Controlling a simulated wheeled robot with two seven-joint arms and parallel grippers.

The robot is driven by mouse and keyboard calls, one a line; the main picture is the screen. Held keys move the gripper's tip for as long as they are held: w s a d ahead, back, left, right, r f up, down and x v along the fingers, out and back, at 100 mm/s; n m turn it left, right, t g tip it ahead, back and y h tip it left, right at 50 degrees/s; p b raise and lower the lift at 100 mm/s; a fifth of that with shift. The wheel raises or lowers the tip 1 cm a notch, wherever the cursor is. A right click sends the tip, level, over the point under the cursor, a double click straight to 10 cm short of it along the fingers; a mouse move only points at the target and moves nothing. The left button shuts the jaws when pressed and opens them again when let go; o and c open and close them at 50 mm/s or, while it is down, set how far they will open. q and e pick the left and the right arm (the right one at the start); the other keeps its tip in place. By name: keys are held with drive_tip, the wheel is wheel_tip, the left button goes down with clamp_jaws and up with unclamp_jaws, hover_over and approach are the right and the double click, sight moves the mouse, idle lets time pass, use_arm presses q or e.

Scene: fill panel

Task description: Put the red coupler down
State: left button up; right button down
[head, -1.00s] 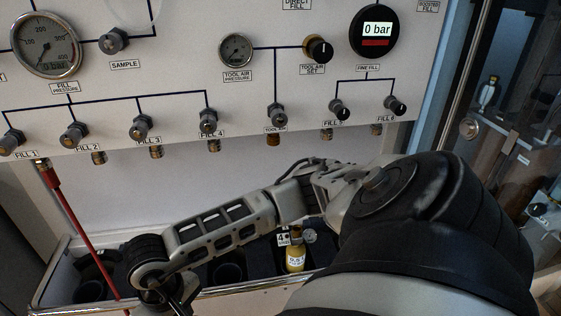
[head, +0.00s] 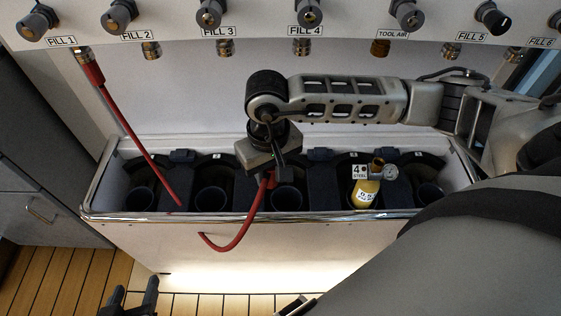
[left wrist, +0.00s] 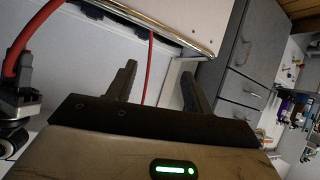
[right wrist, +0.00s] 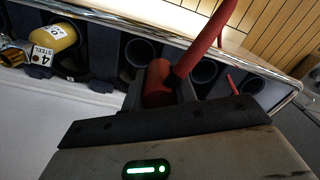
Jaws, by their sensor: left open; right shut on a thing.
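The red coupler (right wrist: 158,82) is between the fingers of my right gripper (right wrist: 160,95) in the right wrist view, with its red hose (right wrist: 205,40) leading up from it. In the head view my right gripper (head: 268,172) is shut on the coupler, over the cylinder bin near its middle slots; the fingers largely hide the coupler. The hose (head: 122,115) hangs from the FILL 1 outlet, passes the bin and loops up in front of it to the gripper. My left gripper (head: 134,292) is open and empty, low in front of the bin; its spread fingers show in the left wrist view (left wrist: 158,88).
The bin (head: 180,217) has a metal front rim and several dark slots. A yellow cylinder (head: 366,192) tagged 4 STEEL stands in one slot, with a small gauge. The fill panel (head: 345,40) with outlets is above. Grey drawers (head: 45,205) stand left; wooden floor is in front.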

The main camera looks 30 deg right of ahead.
sight(268, 183)
drive_tip(key=w+d+f+n+b, duration=0.1)
drive_tip(key=d+f+n+b, duration=0.1)
drive_tip(key=f+n+b, duration=0.5)
drive_tip(key=w+d+f+n+b, duration=0.1)
drive_tip(key=d+f+n+b, duration=0.1)
drive_tip(key=f+n+b, duration=0.5)
drive_tip(key=w+d+f+n+b, duration=0.2)
drive_tip(key=d+f+n+b, duration=0.1)
drive_tip(key=f+n+b, duration=0.4)
wheel_tip(268, 183, down, 2)
drive_tip(key=shift+d+f+b, duration=0.1)
drive_tip(key=shift+f+b, duration=0.15)
drive_tip(key=shift+b, duration=0.35)
wheel_tip(268, 183, down, 5)
drive_tip(key=shift+r+b, duration=0.2)
drive_tip(key=shift+b, duration=0.75)
drive_tip(key=shift+f, duration=0.1)
use_arm(q)
drive_tip(key=d+f+n+t+h, duration=0.1)
drive_tip(key=d+f+t+h, duration=0.2)
drive_tip(key=d+f+h, duration=0.2)
wheel_tip(268, 183, down, 4)
drive_tip(key=shift+w+d+r, duration=0.2)
drive_tip(key=shift+w+d, duration=0.2)
drive_tip(key=shift+d, duration=0.2)
